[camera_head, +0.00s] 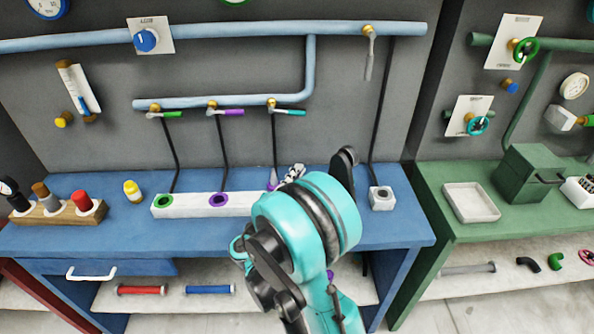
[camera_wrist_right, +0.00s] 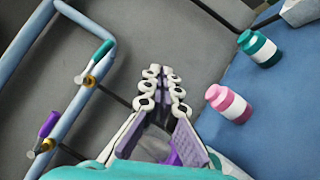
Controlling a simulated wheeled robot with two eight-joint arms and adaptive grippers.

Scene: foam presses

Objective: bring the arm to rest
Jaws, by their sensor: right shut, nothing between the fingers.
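My right arm (camera_head: 305,225), teal and black, reaches over the front of the blue bench from below in the head view and hides part of the bench top. My right gripper (camera_head: 292,174) shows just past it, small and partly covered by the arm. In the wrist view the right gripper (camera_wrist_right: 161,76) has its white and purple fingers together, with nothing held. A pink bottle (camera_wrist_right: 229,103) and a teal bottle (camera_wrist_right: 260,48) stand on the blue surface right of the fingers. My left gripper is not in view.
The blue bench (camera_head: 405,232) carries a white block (camera_head: 185,205) with green and purple rings, a yellow bottle (camera_head: 133,191), a wooden rack (camera_head: 62,214) and a small grey block (camera_head: 382,198). Pipes with coloured-handled valves (camera_head: 225,112) line the wall. A green bench (camera_head: 438,190) stands right.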

